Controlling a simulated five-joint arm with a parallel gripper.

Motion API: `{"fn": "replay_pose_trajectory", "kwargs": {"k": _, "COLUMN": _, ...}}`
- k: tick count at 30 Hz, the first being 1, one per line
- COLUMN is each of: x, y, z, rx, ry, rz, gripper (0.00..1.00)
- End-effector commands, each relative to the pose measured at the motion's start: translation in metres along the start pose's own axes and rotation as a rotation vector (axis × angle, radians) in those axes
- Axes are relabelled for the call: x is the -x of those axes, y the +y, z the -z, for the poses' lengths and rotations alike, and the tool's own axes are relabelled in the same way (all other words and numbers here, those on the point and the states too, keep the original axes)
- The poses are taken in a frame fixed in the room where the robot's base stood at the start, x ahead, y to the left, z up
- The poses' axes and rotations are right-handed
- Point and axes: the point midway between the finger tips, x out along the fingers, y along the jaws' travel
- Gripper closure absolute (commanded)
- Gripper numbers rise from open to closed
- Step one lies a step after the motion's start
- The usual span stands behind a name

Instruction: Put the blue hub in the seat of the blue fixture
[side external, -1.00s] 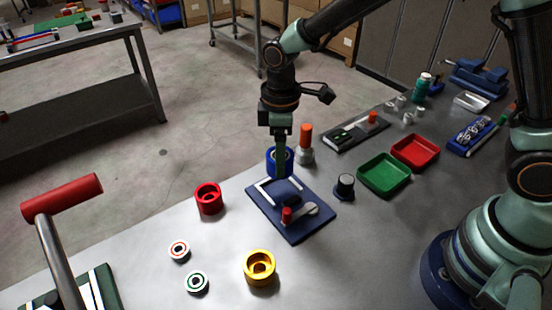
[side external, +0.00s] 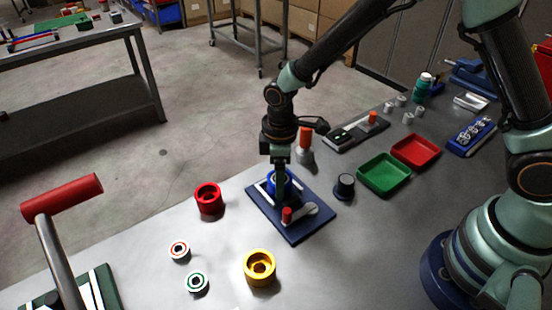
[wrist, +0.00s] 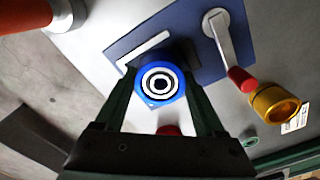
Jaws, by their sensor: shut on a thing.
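The blue hub (side external: 271,183) is in my gripper (side external: 279,186), over the far part of the blue fixture (side external: 292,228). In the wrist view the hub (wrist: 161,84) sits between the two fingers of my gripper (wrist: 160,92), its ringed top face towards the camera. The fixture (wrist: 190,30) has a white L-shaped edge and a grey lever with a red knob (side external: 286,214). The hub is beside the white edge. My fingers hide part of it, and I cannot tell whether it touches the plate.
A red hub (side external: 208,198) stands left of the fixture and a yellow hub (side external: 260,267) in front. A black knob (side external: 344,186) and a green tray (side external: 384,174) are to the right. An orange-topped tool (side external: 305,148) stands close behind the gripper.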

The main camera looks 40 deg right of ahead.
Motion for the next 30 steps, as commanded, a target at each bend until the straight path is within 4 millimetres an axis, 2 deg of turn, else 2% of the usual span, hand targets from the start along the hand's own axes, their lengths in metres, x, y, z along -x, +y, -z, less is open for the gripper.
{"fn": "replay_pose_trajectory", "kwargs": {"k": 1, "x": 0.000, "y": 0.000, "z": 0.000, "rx": 0.000, "ry": 0.000, "rz": 0.000, "gripper": 0.17}}
{"fn": "replay_pose_trajectory", "kwargs": {"k": 2, "x": 0.000, "y": 0.000, "z": 0.000, "rx": 0.000, "ry": 0.000, "rz": 0.000, "gripper": 0.06}}
{"fn": "replay_pose_trajectory", "kwargs": {"k": 3, "x": 0.000, "y": 0.000, "z": 0.000, "rx": 0.000, "ry": 0.000, "rz": 0.000, "gripper": 0.00}}
{"fn": "replay_pose_trajectory", "kwargs": {"k": 10, "x": 0.000, "y": 0.000, "z": 0.000, "rx": 0.000, "ry": 0.000, "rz": 0.000, "gripper": 0.00}}
{"fn": "replay_pose_trajectory", "kwargs": {"k": 14, "x": 0.008, "y": 0.000, "z": 0.001, "rx": 0.000, "ry": 0.002, "rz": -0.002, "gripper": 0.00}}
{"fn": "replay_pose_trajectory", "kwargs": {"k": 17, "x": 0.022, "y": 0.001, "z": 0.001, "rx": 0.000, "ry": 0.004, "rz": -0.003, "gripper": 0.00}}
{"fn": "replay_pose_trajectory", "kwargs": {"k": 24, "x": 0.072, "y": 0.001, "z": 0.001, "rx": 0.000, "ry": 0.005, "rz": -0.003, "gripper": 0.00}}
{"fn": "replay_pose_trajectory", "kwargs": {"k": 30, "x": 0.106, "y": 0.001, "z": 0.001, "rx": 0.000, "ry": 0.003, "rz": -0.002, "gripper": 0.00}}
